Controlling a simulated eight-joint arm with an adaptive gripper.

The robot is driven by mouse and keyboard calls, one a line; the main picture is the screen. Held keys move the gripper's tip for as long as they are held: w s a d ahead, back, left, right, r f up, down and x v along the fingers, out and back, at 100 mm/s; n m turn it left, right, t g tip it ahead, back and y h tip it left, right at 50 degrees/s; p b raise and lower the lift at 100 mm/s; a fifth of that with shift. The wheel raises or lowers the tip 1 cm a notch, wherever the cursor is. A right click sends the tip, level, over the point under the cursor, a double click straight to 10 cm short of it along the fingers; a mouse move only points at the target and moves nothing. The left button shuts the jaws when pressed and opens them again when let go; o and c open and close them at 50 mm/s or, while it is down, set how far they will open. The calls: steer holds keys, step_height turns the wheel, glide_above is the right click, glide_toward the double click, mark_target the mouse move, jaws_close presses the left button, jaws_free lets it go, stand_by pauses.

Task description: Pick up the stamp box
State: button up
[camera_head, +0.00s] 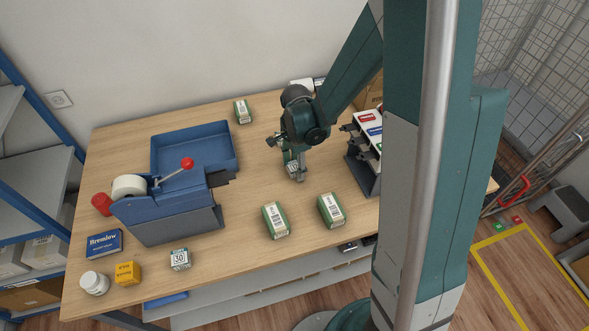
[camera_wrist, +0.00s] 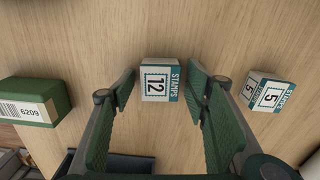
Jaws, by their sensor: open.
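In the wrist view a small white and teal stamp box marked 12 (camera_wrist: 157,80) lies on the wooden counter. My gripper (camera_wrist: 160,88) is open, with one finger on each side of this box and a gap to both. I cannot tell how far the fingertips are above the counter. A second stamp box, marked 5 (camera_wrist: 268,92), lies to the right, outside the fingers. In the head view my gripper (camera_head: 296,170) points down over the middle of the counter and mostly hides the box there. Another stamp box, marked 30 (camera_head: 180,259), stands near the front edge.
A green parcel box (camera_wrist: 36,104) lies left of the fingers in the wrist view. Two green boxes (camera_head: 275,220) (camera_head: 331,210) lie in front of my gripper. A blue tray (camera_head: 165,170) and tape dispenser (camera_head: 165,215) stand left. A grey rack (camera_head: 362,172) stands close right.

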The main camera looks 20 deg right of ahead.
mark_target(296, 165)
stand_by(0.4)
steer(key=c, duration=1)
steer(key=shift+r, duration=0.1)
steer(key=shift+r+p, duration=0.4)
steer(key=shift+r, duration=4.55)
